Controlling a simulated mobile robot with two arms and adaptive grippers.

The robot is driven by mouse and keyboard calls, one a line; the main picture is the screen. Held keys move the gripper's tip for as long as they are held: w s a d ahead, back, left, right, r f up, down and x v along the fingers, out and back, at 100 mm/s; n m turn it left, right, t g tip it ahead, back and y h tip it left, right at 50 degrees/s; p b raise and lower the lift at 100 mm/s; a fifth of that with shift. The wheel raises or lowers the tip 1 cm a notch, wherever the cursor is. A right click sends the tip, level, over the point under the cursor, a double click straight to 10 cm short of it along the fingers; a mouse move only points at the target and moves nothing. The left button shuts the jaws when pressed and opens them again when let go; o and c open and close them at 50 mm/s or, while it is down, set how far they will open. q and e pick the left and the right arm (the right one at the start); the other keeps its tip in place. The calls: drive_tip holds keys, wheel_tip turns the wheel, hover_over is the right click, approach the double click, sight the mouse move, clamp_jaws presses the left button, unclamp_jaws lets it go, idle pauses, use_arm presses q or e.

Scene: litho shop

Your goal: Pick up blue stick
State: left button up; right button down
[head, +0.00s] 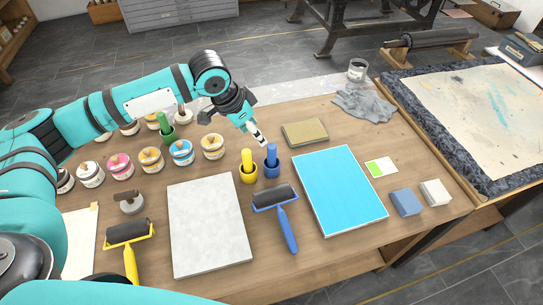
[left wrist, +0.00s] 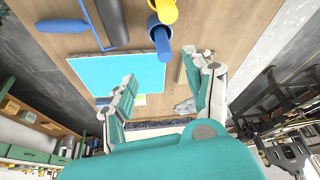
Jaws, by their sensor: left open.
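The blue stick (head: 271,154) stands upright in a small blue pot (head: 271,171) near the middle of the table. In the left wrist view the blue stick (left wrist: 163,44) points toward the camera from the blue pot (left wrist: 154,22). My left gripper (head: 259,138) is just above and a little left of the stick's top in the head view. In the left wrist view its fingers (left wrist: 167,76) are spread and empty, with the stick ahead of the gap between them and not gripped. My right gripper is not in view.
A yellow stick (head: 248,161) in a yellow pot stands close left of the blue one. A blue-handled roller (head: 287,229) lies in front, a blue sheet (head: 339,190) right, a tan block (head: 305,132) behind. Several ink jars (head: 151,159) stand left.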

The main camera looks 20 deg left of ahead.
sight(268, 148)
use_arm(q)
drive_tip(key=x, duration=0.8)
drive_tip(key=shift+w+p, duration=0.15)
drive_tip(key=shift+p, duration=0.25)
drive_tip(key=shift+w+d+f, duration=0.15)
drive_tip(key=shift+f, duration=0.35)
drive_tip(key=shift+w+d+f, duration=0.1)
drive_tip(key=shift+w+f, duration=0.1)
drive_tip(key=shift+f, duration=0.1)
drive_tip(key=p+x, duration=0.1)
drive_tip(key=x, duration=0.3)
drive_tip(key=shift+w+f, duration=0.1)
drive_tip(key=shift+w, duration=0.15)
drive_tip(key=shift+c, duration=0.4)
clamp_jaws()
